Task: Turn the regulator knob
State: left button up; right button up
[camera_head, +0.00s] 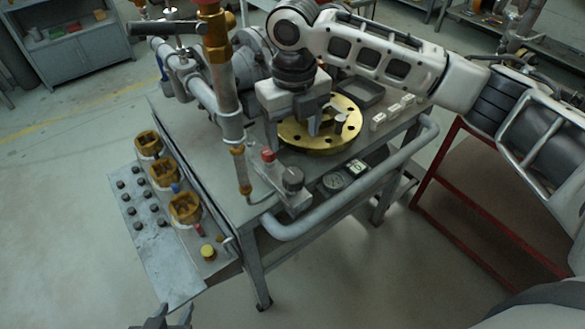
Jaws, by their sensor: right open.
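A dark round knob (293,179), which looks like the regulator knob, sits upright on a small grey block (293,200) at the front of the cart. A red-capped fitting (267,157) stands just left of it. My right gripper (294,130) comes in from the right, points down and is open. In the picture it is above the knob, at the left edge of a brass flange (325,137), apart from the knob. Whether it touches the flange I cannot tell. My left gripper (170,316) shows only its fingertips at the bottom edge, spread apart and empty.
The grey cart (200,108) carries a vertical pipe (226,100), white blocks (378,122) and a tray (361,91). A gauge (333,182) lies behind the front rail (340,201). Brass fittings (185,208) line the left side. The floor at left is clear.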

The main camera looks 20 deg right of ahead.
aim_at(293, 175)
notch_tip(293, 175, down, 12)
jog(key=shift+f+p, duration=0.15)
jog(key=shift+p, duration=0.3)
jog(key=c, duration=1)
